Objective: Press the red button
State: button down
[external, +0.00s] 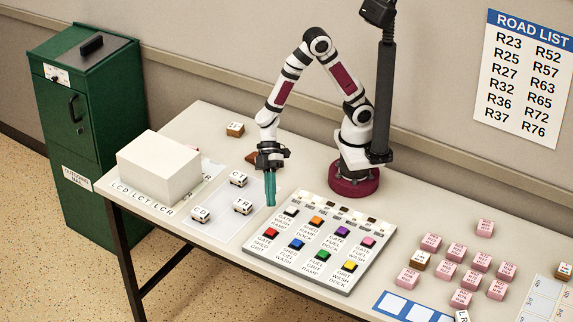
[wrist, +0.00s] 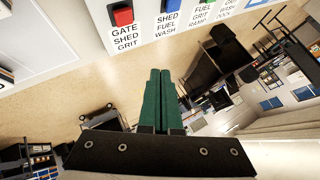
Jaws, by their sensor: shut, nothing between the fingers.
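The red button (external: 271,233) sits at the left end of the front row on a pale button panel (external: 345,288), above the label "GATE SHED GRIT". It also shows in the wrist view (wrist: 123,16) at the top, left of centre. My gripper (external: 270,204) points down with its green fingers shut and empty. In the external view its tips are just above the red button in the picture, near the panel's left edge. In the wrist view the closed fingers (wrist: 160,72) show below and right of the red button, apart from it.
Blue (external: 296,244), green (external: 322,255) and yellow (external: 349,266) buttons share the front row. Black, orange, purple and pink buttons form the row behind. Pink blocks (external: 457,252) lie to the right.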

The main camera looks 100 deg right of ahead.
aim_at(271, 228)
notch_tip(271, 228, down, 8)
jog(key=shift+f, duration=0.15)
dwell(0.3)
jog(key=shift+f, duration=0.1)
dwell(1.8)
jog(key=shift+f, duration=0.3)
jog(key=shift+f, duration=0.4)
dwell(0.6)
jog(key=shift+r, duration=0.85)
jog(key=shift+r, duration=2.5)
